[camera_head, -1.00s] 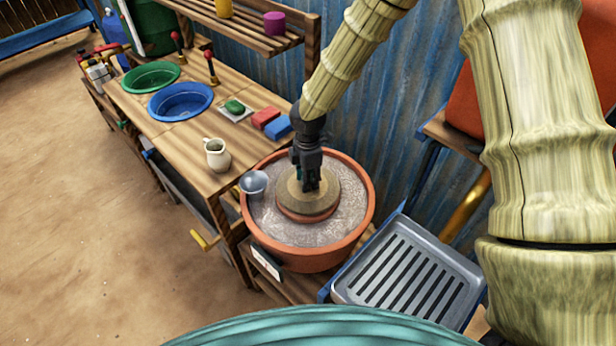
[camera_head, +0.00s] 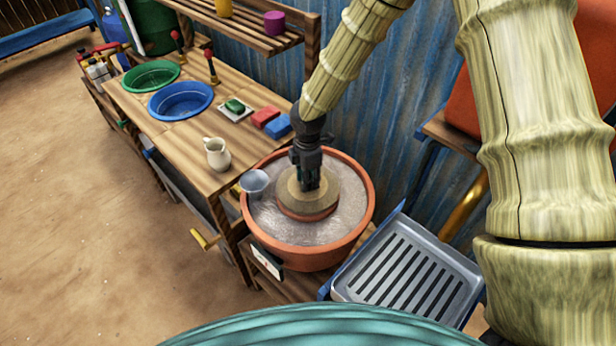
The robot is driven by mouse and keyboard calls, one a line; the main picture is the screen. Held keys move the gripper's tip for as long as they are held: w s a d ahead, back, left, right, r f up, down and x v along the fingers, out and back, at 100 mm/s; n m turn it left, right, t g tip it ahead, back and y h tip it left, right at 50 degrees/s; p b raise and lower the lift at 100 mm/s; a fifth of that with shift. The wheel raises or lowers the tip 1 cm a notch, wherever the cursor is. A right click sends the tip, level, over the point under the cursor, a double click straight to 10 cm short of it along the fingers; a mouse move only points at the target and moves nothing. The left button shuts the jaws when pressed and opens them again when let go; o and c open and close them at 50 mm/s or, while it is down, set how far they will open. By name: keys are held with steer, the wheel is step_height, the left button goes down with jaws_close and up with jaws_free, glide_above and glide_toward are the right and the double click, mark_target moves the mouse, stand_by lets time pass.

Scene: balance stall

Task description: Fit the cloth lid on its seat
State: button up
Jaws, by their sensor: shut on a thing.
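The cloth lid (camera_head: 322,203) is a round tan disc. It lies over a smaller orange-brown round rim (camera_head: 308,216) in the middle of a wide terracotta tub (camera_head: 307,258). My gripper (camera_head: 307,186) points down at the lid's centre and is shut on it, though its fingers hide the part they grip. The lid appears roughly level and centred over the rim. From this angle I cannot tell whether it touches the rim all round.
Grey grainy fill (camera_head: 345,222) surrounds the rim in the tub. A small blue-grey bowl (camera_head: 255,182) sits at the tub's left edge. A cream jug (camera_head: 217,154) stands on the wooden counter. A slotted metal tray (camera_head: 410,280) is close at right, and a corrugated wall stands behind.

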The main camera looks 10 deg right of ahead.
steer(key=shift+f, duration=0.3)
stand_by(0.5)
steer(key=o, duration=1.7)
steer(key=shift+c, duration=0.2)
steer(key=shift+r+p, duration=1.85)
steer(key=shift+r, duration=0.3)
steer(key=shift+r+p, duration=2.4)
steer(key=shift+r, duration=0.5)
steer(key=shift+f, duration=0.1)
